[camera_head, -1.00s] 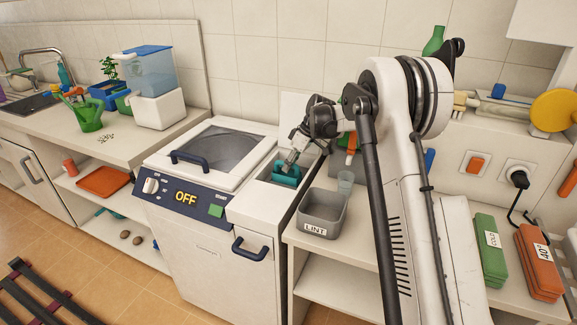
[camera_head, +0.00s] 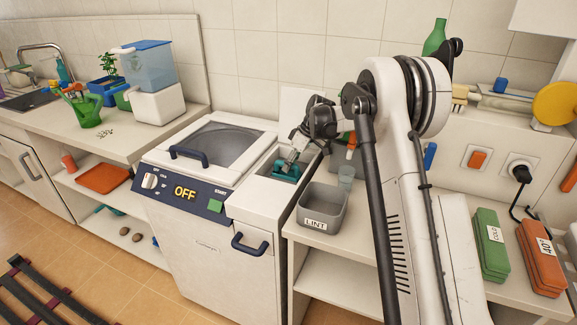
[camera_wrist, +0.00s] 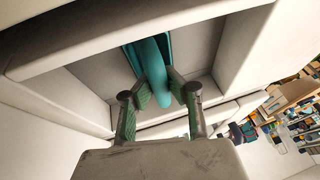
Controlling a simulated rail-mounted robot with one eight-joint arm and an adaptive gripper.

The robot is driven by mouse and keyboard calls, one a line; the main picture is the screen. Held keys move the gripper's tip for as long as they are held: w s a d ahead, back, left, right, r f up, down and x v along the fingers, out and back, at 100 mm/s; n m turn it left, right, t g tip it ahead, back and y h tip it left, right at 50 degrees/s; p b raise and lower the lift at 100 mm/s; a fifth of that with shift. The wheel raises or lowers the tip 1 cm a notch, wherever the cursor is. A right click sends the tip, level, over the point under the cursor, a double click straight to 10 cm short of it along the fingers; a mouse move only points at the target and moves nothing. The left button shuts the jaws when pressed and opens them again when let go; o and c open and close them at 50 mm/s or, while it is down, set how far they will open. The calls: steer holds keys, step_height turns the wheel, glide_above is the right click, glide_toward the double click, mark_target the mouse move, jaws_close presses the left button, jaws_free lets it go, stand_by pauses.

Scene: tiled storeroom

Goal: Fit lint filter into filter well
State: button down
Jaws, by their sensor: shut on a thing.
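The lint filter (camera_head: 287,173) is teal and sits partly down in the open filter well (camera_head: 267,167), the recess at the right of the machine's top. In the wrist view its rounded teal handle (camera_wrist: 153,80) runs between my fingers. My gripper (camera_head: 289,160) is above the well and shut on the filter; its green finger pads (camera_wrist: 160,95) press on both sides of the handle. The filter's lower part is hidden, so I cannot tell how deep it sits. The well's pale walls (camera_wrist: 215,45) surround it.

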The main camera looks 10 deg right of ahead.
steer(key=shift+f+b, duration=0.45)
steer(key=shift+f, duration=0.3)
steer(key=c, duration=1.8)
jaws_free()
steer(key=shift+o, duration=0.2)
step_height(320, 180, up, 11)
steer(key=p, duration=0.7)
steer(key=shift+f, duration=0.1)
steer(key=shift+p, duration=0.55)
steer(key=s+r+m+t+p, duration=0.1)
steer(key=s+r, duration=0.3)
steer(key=r, duration=0.5)
steer(key=s+r+m+t+h+p, duration=0.1)
steer(key=s+r+m, duration=0.3)
steer(key=r, duration=0.6)
steer(key=shift+s+a+r+p, duration=0.15)
steer(key=shift+s+r+p, duration=0.15)
steer(key=shift+s+p, duration=0.15)
